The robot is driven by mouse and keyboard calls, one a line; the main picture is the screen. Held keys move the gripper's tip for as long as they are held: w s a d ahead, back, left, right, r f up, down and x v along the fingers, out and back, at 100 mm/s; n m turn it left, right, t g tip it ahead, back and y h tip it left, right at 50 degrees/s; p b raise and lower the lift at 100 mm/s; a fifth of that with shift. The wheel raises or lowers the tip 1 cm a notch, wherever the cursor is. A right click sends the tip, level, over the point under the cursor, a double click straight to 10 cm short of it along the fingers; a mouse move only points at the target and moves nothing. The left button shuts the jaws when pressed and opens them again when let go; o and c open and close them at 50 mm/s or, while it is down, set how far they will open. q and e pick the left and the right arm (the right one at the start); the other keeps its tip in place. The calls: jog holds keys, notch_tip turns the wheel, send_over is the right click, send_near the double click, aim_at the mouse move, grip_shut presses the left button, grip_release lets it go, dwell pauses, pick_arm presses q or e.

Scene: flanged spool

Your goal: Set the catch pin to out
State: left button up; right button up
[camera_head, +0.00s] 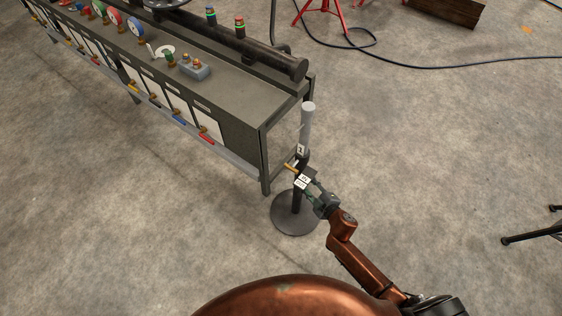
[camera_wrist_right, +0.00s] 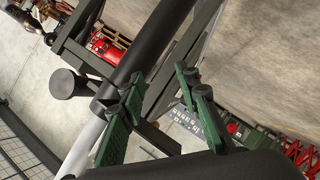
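A dark upright post with a pale grey rod (camera_head: 307,120) at its top stands on a round base (camera_head: 294,222). White tags (camera_head: 303,181) sit at its middle. In the right wrist view, a dark knob (camera_wrist_right: 67,84) sticks out sideways from the dark shaft (camera_wrist_right: 143,50); it looks like the catch pin. I cannot tell how far out it is. My right gripper (camera_head: 315,196) is at the post's middle, below the tags. Its green fingers (camera_wrist_right: 158,105) are apart, with the knob outside them, to the left. My left gripper is not in view.
A long grey bench (camera_head: 235,90) with gauges, a dark pipe (camera_head: 235,40) and coloured handles stands just left of the post. A black cable (camera_head: 430,66) and a red stand (camera_head: 322,8) lie farther back. The floor right of the post is mostly clear.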

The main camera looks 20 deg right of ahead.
aim_at(294, 171)
jog(key=w+a+r+n, duration=0.1)
jog(key=r, duration=0.1)
jog(key=w+a+r+y, duration=0.1)
jog(key=a+r, duration=0.1)
jog(key=w+a+r+n+t+y, duration=0.1)
jog(key=r, duration=0.2)
jog(key=shift+a+r+n+b, duration=0.1)
jog(key=shift+a+n+b, duration=0.2)
jog(key=shift+a+b, duration=0.05)
jog(key=shift+w+a, duration=0.15)
jog(key=shift+a, duration=0.05)
jog(key=b+x, duration=0.2)
jog(key=x, duration=0.3)
jog(key=shift+w+a, duration=0.2)
jog(key=shift+w, duration=0.15)
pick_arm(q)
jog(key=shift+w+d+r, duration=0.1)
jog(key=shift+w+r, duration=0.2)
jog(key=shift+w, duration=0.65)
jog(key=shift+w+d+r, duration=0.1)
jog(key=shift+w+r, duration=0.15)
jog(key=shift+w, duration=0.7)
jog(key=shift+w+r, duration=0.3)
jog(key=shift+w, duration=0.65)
pick_arm(e)
jog(key=shift+w+a, duration=0.25)
jog(key=shift+w, duration=0.55)
jog(key=shift+c, duration=0.7)
